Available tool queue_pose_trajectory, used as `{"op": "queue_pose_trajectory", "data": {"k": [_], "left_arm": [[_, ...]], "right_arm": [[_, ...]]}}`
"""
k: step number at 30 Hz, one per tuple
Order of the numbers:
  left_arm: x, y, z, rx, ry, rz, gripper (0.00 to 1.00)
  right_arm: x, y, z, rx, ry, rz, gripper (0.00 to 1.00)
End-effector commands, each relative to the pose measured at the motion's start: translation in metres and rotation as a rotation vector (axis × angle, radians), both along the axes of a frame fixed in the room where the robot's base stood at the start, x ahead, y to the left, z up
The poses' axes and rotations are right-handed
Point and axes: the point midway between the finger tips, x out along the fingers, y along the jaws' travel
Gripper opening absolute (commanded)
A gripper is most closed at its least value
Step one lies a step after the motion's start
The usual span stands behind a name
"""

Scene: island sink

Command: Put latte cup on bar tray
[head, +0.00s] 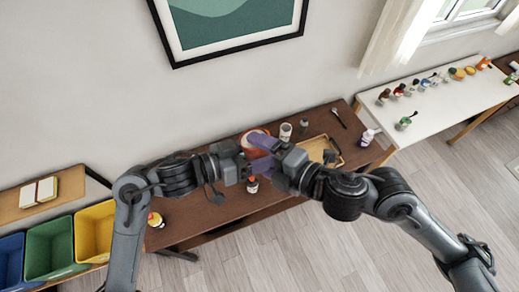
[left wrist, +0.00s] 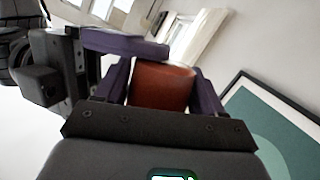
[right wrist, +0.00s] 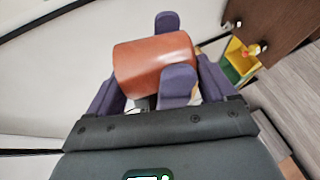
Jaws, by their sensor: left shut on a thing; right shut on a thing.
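The latte cup, reddish-orange (head: 255,137), is held in the air between my two grippers, above the dark brown table. In the left wrist view the cup (left wrist: 162,86) sits between the purple fingers of my left gripper (head: 246,160), with a finger of the other gripper across it. In the right wrist view the cup (right wrist: 152,65) lies between the fingers of my right gripper (head: 264,153), with the left gripper's fingers also at it. Both grippers are shut on the cup. The wooden bar tray (head: 334,159) lies on the table to the right, partly hidden by my right gripper.
A grey-white can (head: 286,132), a dark jar (head: 304,126), a spoon (head: 339,117) and a purple-white bottle (head: 368,137) stand or lie around the tray. A small red-capped bottle (head: 252,185) is near the front edge. The table's left part is mostly clear.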

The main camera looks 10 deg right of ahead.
Motion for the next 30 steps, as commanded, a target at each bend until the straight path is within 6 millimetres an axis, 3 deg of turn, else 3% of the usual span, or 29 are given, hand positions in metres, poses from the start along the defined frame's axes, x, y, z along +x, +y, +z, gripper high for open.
{"op": "queue_pose_trajectory", "data": {"k": [1,2,3,5,14,20,25,30], "left_arm": [[0.001,0.001,0.000,0.001,0.001,0.003,0.32],[0.001,0.001,0.001,-0.001,0.000,0.004,0.29],[0.001,0.001,0.001,-0.001,0.000,0.004,0.23],[0.001,0.001,0.001,-0.001,0.000,0.004,0.23],[0.001,0.001,0.001,-0.001,-0.001,0.002,0.23],[0.001,0.001,0.001,-0.001,-0.001,0.002,0.23],[0.001,0.001,0.000,-0.001,-0.001,0.002,0.23],[0.001,0.001,0.001,-0.001,-0.001,0.002,0.23]], "right_arm": [[0.000,0.000,0.001,0.002,-0.001,0.001,0.24],[0.000,0.000,0.001,0.002,-0.001,0.001,0.85],[0.000,0.000,0.001,0.002,-0.001,0.001,0.92],[0.000,0.000,0.001,0.002,-0.001,0.001,1.00],[0.002,-0.004,0.000,-0.001,-0.002,-0.011,1.00],[0.019,-0.037,-0.006,0.007,0.000,-0.133,1.00],[0.019,-0.074,-0.042,0.172,0.172,-0.417,1.00],[-0.017,-0.105,-0.107,0.403,0.499,-0.777,1.00]]}}
